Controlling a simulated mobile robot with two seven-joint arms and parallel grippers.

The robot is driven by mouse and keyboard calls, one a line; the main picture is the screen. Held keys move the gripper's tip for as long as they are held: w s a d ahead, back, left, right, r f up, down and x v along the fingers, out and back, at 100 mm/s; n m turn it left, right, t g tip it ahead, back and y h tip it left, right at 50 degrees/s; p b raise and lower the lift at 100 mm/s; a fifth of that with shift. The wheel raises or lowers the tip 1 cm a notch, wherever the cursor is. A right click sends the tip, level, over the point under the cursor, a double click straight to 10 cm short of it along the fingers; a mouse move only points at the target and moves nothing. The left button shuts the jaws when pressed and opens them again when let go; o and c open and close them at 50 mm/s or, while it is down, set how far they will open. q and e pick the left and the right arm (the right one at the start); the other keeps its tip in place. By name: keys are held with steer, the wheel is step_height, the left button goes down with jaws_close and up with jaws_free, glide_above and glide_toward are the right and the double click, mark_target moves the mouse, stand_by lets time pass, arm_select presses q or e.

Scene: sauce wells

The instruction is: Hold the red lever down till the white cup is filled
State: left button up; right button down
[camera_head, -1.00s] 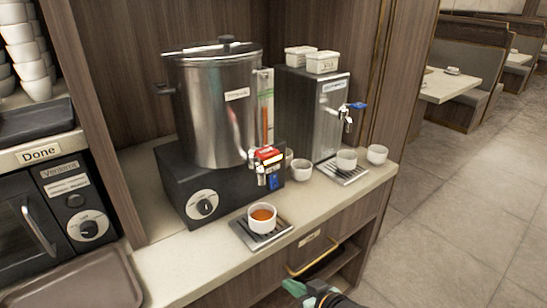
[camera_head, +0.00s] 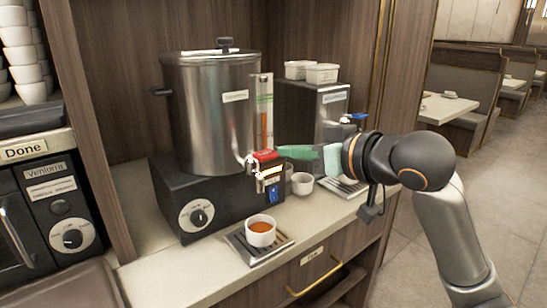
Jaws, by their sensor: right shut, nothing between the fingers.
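The red lever (camera_head: 265,156) sits on top of the tap at the front of the steel urn (camera_head: 210,115). The white cup (camera_head: 261,232) stands upright on the drip tray (camera_head: 243,257) below the tap, with reddish-brown liquid in it. I cannot make out a stream between tap and cup. My right gripper (camera_head: 281,152) is shut and empty, its green fingers pointing left with the tips at the lever's right side. I cannot tell whether they touch it. My left gripper is not in view.
A second dispenser (camera_head: 313,110) with a blue lever (camera_head: 359,117) stands to the right, partly behind my right arm. White cups, one of them (camera_head: 302,183) by the urn base, stand near it. A microwave (camera_head: 45,210) is at the left.

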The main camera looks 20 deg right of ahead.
arm_select(q)
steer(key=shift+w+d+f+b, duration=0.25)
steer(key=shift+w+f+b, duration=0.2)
steer(key=shift+b, duration=0.2)
arm_select(e)
steer(key=s+d+r, duration=0.1)
steer(key=s+r, duration=0.3)
steer(key=r, duration=0.1)
steer(key=shift+s+d+r+t+h, duration=0.15)
steer(key=shift+r+t+h, duration=0.05)
steer(key=shift+t+h, duration=0.1)
glide_above(259, 155)
steer(key=s+d, duration=0.2)
step_height(259, 155, down, 3)
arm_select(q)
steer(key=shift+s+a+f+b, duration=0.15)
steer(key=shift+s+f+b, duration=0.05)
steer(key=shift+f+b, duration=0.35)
arm_select(e)
step_height(259, 155, down, 4)
steer(key=shift+d+r, duration=0.15)
steer(key=shift+r, duration=0.1)
